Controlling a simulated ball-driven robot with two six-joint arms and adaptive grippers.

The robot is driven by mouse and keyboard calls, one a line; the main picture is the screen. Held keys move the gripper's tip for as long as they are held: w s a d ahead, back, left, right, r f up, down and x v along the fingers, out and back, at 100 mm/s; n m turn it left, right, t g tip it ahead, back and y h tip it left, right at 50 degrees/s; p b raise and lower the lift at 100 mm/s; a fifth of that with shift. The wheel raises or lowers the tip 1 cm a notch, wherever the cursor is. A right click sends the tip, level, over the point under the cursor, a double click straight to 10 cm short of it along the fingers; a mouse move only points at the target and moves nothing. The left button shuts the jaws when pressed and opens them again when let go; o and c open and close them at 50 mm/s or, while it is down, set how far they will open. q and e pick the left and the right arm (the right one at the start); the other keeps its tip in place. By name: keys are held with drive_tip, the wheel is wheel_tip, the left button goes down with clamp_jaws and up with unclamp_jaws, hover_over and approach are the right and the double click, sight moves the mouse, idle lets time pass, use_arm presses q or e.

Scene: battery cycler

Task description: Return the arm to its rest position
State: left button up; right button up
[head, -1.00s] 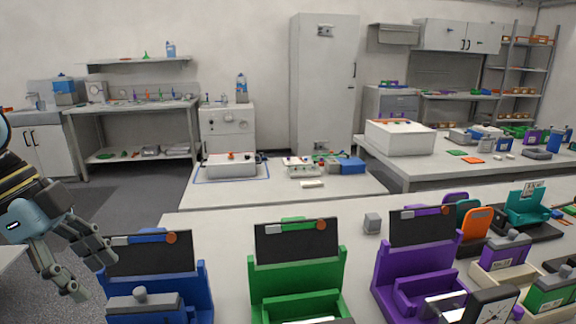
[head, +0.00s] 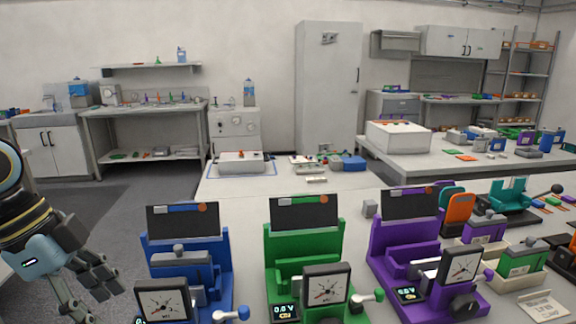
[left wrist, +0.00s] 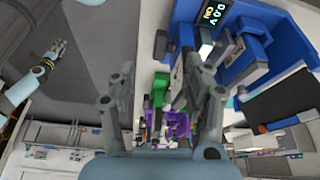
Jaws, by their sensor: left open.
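My left gripper (head: 96,304) is at the lower left of the head view, left of the blue cycler station (head: 215,255) and apart from it. Its fingers are spread, with nothing between them. In the left wrist view the open fingers (left wrist: 163,100) frame the bench beyond, with part of the blue station (left wrist: 270,35) at upper right. Another arm of mine, with a small gripper (left wrist: 56,52), shows at the left of the wrist view. It is too small to tell whether its fingers are open. My right arm is outside the head view.
A green station (head: 335,240) and a purple station (head: 378,255) stand right of the blue one, each with a gauge in front. Batteries, holders and a card (head: 541,306) crowd the right. Open grey floor (head: 130,215) lies behind my left gripper.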

use_arm(q)
drive_tip(key=s+d+f+n+t+y, duration=0.1)
drive_tip(key=s+f+n+y, duration=0.15)
drive_tip(key=s+n, duration=0.45)
drive_tip(key=s+d+f+n+t+y, duration=0.1)
drive_tip(key=s+f+n+y, duration=0.15)
drive_tip(key=s+n, duration=0.55)
drive_tip(key=s+a+f+m+g+b, duration=0.2)
drive_tip(key=f+b, duration=0.7)
drive_tip(key=f, duration=2.9)
drive_tip(key=s+a+f+b, duration=0.1)
drive_tip(key=s+f+b, duration=0.4)
drive_tip(key=s+f, duration=1.4)
drive_tip(key=shift+s+a+f+b, duration=0.25)
drive_tip(key=shift+s+b, duration=0.1)
drive_tip(key=shift+s, duration=0.15)
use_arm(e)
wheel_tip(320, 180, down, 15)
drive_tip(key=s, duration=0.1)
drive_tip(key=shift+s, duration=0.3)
use_arm(q)
drive_tip(key=shift+g, duration=0.3)
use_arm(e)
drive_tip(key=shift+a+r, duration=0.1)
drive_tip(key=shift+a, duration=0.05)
